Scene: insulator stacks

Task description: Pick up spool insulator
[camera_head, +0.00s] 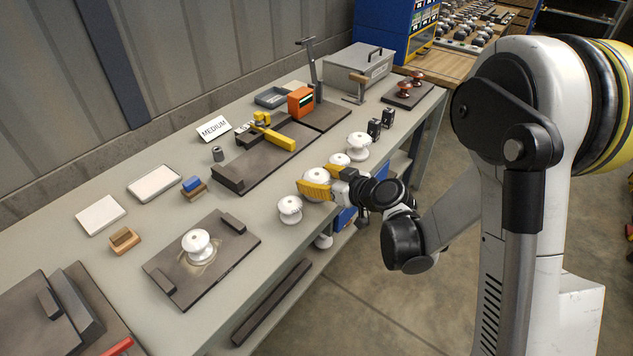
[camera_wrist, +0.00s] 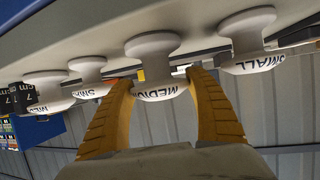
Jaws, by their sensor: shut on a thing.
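A white spool insulator marked MEDIUM (camera_wrist: 153,48) stands on the table between the curved yellow fingers of my gripper (camera_wrist: 161,80), seen upside down in the wrist view. The same spool (camera_head: 317,174) and my gripper (camera_head: 318,182) show in the head view near the table's front edge. My gripper is shut on this spool, which still appears to rest on the table. White spools marked SMALL stand on either side, one nearer (camera_head: 290,209) and one farther (camera_head: 340,160). Another white spool (camera_head: 358,146), its label partly hidden, stands beyond.
One white spool (camera_head: 198,244) sits on a dark plate (camera_head: 170,277) nearer the camera. A MEDIUM sign (camera_head: 213,128), an orange box (camera_head: 301,102) and a yellow-handled tool (camera_head: 273,135) lie farther back. Two black blocks (camera_head: 380,123) stand beyond the row. Neighbouring spools leave narrow gaps beside my gripper.

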